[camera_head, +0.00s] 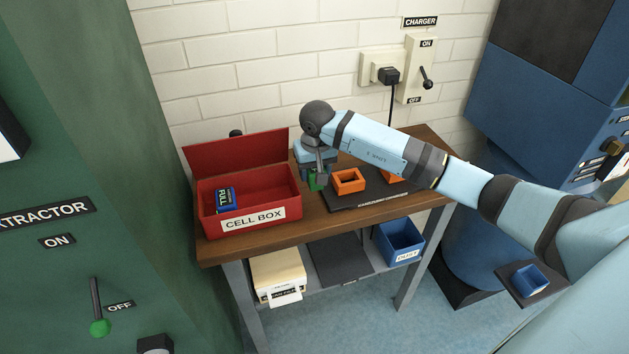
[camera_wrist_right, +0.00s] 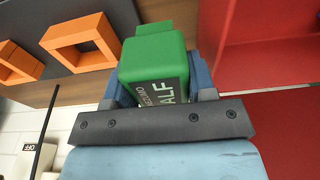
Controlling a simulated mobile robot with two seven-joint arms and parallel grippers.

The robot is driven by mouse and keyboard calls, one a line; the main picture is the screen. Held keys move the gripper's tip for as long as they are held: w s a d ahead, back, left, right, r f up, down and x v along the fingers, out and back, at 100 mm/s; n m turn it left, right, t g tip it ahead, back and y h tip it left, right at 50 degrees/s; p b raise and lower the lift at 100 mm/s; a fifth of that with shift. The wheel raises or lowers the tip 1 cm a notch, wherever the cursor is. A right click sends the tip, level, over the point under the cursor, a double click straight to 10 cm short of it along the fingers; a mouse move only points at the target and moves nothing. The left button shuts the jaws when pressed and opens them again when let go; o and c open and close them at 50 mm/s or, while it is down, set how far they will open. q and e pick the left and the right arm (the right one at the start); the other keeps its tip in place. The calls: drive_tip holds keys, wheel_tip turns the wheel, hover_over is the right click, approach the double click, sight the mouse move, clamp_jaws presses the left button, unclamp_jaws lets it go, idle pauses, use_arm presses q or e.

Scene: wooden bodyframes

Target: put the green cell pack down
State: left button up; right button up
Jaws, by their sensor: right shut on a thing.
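The green cell pack (camera_head: 317,181) is in my right gripper (camera_head: 316,172), over or at the wooden table between the red cell box and the orange frames. From the head view I cannot tell whether the pack touches the table top. My left gripper is not in view.
The open red cell box (camera_head: 285,212) holds a blue pack labelled "FULL" (camera_head: 224,199). Orange square frames (camera_head: 348,188) stand on a dark mat (camera_head: 370,202) to the right. The table (camera_head: 317,222) has a bare strip in front. A charger (camera_head: 388,74) is on the wall behind.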

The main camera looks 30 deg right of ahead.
drive_tip(key=shift+f, duration=2.15)
drive_tip(key=shift+f, duration=0.15)
drive_tip(key=o, duration=0.7)
drive_tip(key=shift+c, duration=0.2)
drive_tip(key=shift+o, duration=0.6)
